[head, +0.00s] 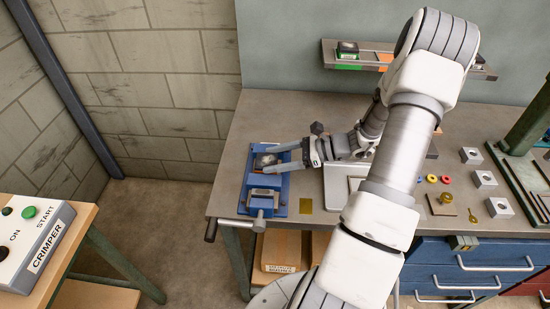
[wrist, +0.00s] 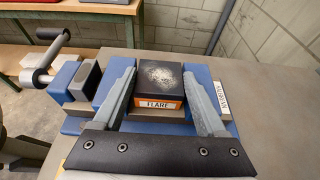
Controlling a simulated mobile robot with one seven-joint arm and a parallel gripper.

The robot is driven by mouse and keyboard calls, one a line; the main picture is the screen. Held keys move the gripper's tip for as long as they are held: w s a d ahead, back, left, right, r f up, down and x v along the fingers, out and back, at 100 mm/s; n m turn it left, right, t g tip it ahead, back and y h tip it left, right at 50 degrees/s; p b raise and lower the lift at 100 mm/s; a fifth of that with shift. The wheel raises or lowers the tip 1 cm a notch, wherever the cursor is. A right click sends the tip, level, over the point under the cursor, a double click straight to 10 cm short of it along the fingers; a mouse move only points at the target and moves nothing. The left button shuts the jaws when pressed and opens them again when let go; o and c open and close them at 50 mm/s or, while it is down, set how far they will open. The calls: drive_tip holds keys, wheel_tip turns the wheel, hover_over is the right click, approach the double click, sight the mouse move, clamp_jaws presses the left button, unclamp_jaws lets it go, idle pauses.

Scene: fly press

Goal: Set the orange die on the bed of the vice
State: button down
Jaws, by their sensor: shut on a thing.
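The orange die (wrist: 160,88) is a dark block with a speckled top, an orange band and a FLARE label. In the head view the die (head: 264,160) is at the far end of the blue vice (head: 266,197). My gripper (wrist: 160,76) is shut on the die, one finger on each side; the head view shows my gripper (head: 267,160) reaching in from the right. The vice also shows in the wrist view (wrist: 75,82), its jaw and handle to the left. The die is over or on the vice bed; I cannot tell whether its underside touches.
A wall shelf (head: 325,56) at the back holds a green-based block (head: 347,50). The workbench (head: 270,115) has several metal blocks and rings at the right. A CRIMPER control box (head: 35,240) stands on a table at the left.

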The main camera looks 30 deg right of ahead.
drive_tip(key=shift+r, duration=0.1)
unclamp_jaws()
drive_tip(key=v, duration=1.7)
drive_tip(key=shift+d+b, duration=0.2)
drive_tip(key=shift+b, duration=0.1)
drive_tip(key=shift+s, duration=0.1)
